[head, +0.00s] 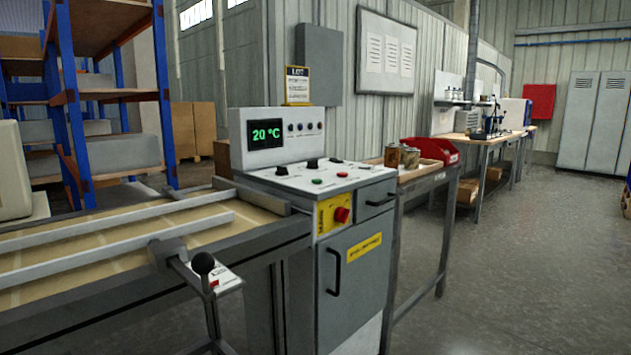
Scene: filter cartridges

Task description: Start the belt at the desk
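The control desk (358,262) stands in the middle of the head view, a grey cabinet with a sloped top panel. Its display (266,134) reads 20 °C in green. The top panel carries black knobs (312,163), a green button (317,181) and a red button (342,174). A red knob on a yellow plate (333,214) is on the desk's front. The belt (110,235), tan with pale guide rails, runs in from the left to the desk. Whether it moves cannot be told. Neither of my grippers is in view.
A lever with a black ball (203,263) sticks out at the belt's near side. A side table (412,178) right of the desk holds cans (402,157) and a red bin (430,150). Blue-framed shelving (70,100) stands behind the belt. The floor (530,260) at right is clear.

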